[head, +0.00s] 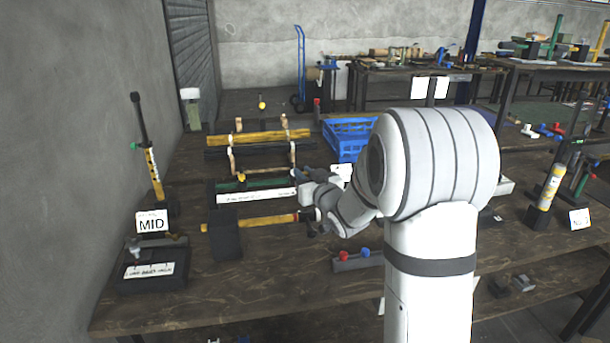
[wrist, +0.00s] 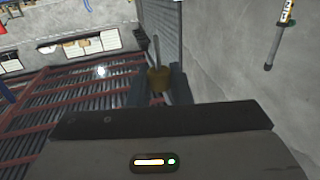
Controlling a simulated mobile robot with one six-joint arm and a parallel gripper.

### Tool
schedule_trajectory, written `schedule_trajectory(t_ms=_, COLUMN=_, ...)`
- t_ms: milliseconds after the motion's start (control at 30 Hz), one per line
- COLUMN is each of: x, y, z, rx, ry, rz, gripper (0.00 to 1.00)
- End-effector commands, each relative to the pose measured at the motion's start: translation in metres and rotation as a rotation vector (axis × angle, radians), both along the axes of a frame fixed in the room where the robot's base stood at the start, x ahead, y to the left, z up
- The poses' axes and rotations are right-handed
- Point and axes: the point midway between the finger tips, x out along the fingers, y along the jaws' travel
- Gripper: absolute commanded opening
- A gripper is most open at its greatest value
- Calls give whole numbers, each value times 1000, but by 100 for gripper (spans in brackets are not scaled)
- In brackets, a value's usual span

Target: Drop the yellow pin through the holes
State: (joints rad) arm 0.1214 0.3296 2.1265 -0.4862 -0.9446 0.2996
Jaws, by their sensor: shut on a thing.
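My gripper (wrist: 160,92) is shut on the yellow pin (wrist: 159,78), seen in the wrist view as a dull yellow knob with a thin grey shaft pointing toward the top of that picture. The pin is off the table. In the head view my wrist reaches over the middle of the near bench, beside a white-labelled bar; my fingertips and the held pin are not clear there. The holes cannot be made out in either view.
Bare wood lies at the front left.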

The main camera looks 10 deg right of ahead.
Motion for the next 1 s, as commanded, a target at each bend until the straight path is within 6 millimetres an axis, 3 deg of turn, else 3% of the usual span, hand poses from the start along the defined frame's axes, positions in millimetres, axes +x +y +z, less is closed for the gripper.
schedule_trajectory(t_ms=633, x=-1, y=0, z=-53, rx=0, ry=1, rz=-1, gripper=0)
schedule_trajectory(t_ms=1000, x=-1, y=0, z=-58, rx=1, ry=1, rz=-1, gripper=0)
